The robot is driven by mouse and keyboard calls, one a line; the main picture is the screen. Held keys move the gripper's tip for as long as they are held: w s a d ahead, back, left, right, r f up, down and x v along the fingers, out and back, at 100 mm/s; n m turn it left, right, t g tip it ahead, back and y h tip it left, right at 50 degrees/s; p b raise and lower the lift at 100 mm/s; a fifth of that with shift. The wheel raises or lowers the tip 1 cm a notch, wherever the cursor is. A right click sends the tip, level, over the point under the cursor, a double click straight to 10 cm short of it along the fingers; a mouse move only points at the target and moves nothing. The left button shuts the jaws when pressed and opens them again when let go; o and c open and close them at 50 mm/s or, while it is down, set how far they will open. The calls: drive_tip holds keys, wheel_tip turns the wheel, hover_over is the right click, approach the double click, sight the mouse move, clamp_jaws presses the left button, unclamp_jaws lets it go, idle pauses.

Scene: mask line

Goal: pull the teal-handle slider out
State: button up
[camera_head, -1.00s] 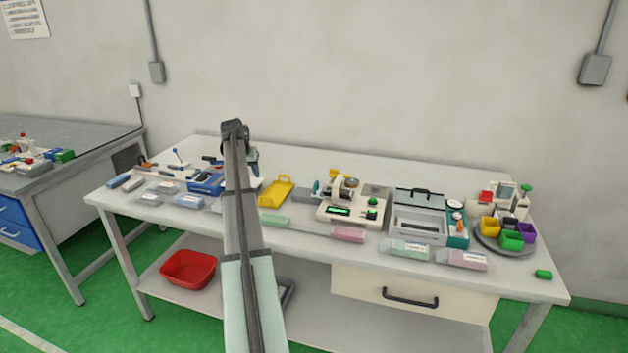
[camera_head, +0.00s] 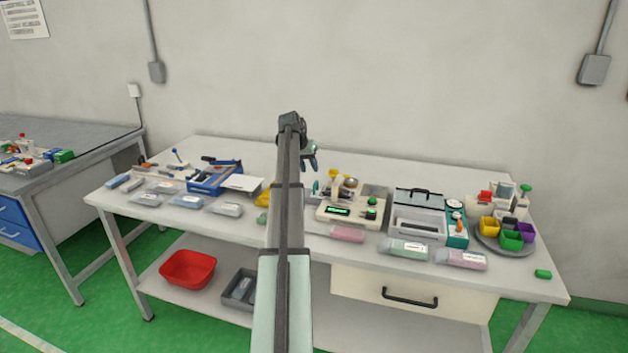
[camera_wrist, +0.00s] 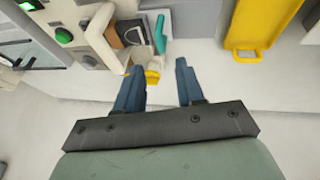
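The teal handle (camera_head: 316,187) shows at the left side of a cream machine (camera_head: 350,212) with a green display. In the wrist view the teal handle (camera_wrist: 160,34) stands upright beside the machine's dark slot area, beyond my fingertips. How far the slider is out cannot be told. My gripper (camera_head: 309,163) is in the air above the table, behind and slightly left of the machine. In the wrist view its two blue fingers (camera_wrist: 158,72) are spread apart with nothing gripped between them. A small yellow part (camera_wrist: 152,76) shows between them, farther down.
A yellow tray (camera_wrist: 258,25) lies right of the handle in the wrist view; my arm mostly hides it in the head view. A blue device (camera_head: 214,178) stands left, a grey case (camera_head: 418,222) right. Pouches line the front edge. The table's back strip is clear.

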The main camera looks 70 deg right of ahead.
drive_tip(key=x, duration=0.7)
drive_tip(key=shift+d+f, duration=0.1)
drive_tip(key=shift+f, duration=0.2)
clamp_jaws()
idle(0.4)
